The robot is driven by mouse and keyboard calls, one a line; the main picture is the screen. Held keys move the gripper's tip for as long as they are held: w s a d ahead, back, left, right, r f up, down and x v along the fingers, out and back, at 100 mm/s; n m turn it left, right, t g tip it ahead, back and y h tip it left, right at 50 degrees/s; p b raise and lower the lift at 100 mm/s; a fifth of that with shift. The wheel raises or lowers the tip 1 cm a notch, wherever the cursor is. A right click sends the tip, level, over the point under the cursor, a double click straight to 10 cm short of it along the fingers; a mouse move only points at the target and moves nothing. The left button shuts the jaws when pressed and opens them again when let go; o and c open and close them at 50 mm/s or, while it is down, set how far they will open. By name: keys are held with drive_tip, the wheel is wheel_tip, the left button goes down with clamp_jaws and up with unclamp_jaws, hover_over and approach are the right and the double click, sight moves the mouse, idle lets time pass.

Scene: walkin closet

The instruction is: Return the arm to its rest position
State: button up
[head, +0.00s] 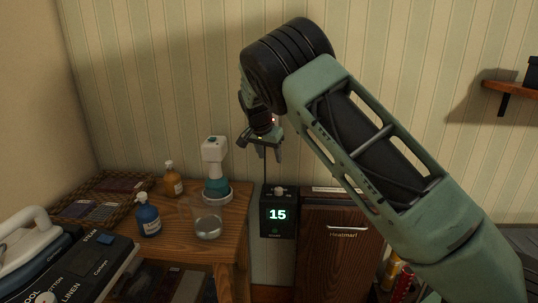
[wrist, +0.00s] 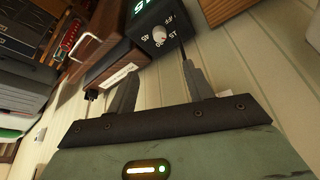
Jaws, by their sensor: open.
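My gripper (head: 269,152) hangs at the end of my green and black arm, pointing down, in front of the striped wall. In the head view it is above a black timer box (head: 278,214) with a lit "15". In the wrist view my gripper (wrist: 160,88) shows two fingers spread apart with nothing between them. The timer box (wrist: 150,22) with its pale knob shows beyond the fingertips. My arm reaches from the lower right up to the top middle and bends down at the black joint.
A wooden table (head: 231,240) at the left bears a blue bottle (head: 148,219), an amber bottle (head: 172,182), a glass (head: 207,221), a white and teal device (head: 215,165) and an iron (head: 28,246). A wooden cabinet (head: 333,255) stands right of the timer. A shelf (head: 510,90) juts out at the right.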

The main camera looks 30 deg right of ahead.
drive_tip(key=shift+a, duration=0.1)
drive_tip(key=s+a+r+n+g+y, duration=0.1)
drive_tip(key=s+a+n+y, duration=0.3)
drive_tip(key=s+a, duration=0.85)
drive_tip(key=s+a+r+n+g+y, duration=0.1)
drive_tip(key=s+a+r+n, duration=0.1)
drive_tip(key=s+a+n, duration=0.9)
drive_tip(key=s+n, duration=0.1)
drive_tip(key=s, duration=1)
drive_tip(key=s+a+n+p, duration=0.1)
drive_tip(key=s+a+n, duration=0.1)
drive_tip(key=s, duration=1.1)
drive_tip(key=shift+f+n+h, duration=0.3)
drive_tip(key=shift+f+n, duration=0.1)
drive_tip(key=shift+n, duration=0.3)
drive_tip(key=shift+w, duration=0.1)
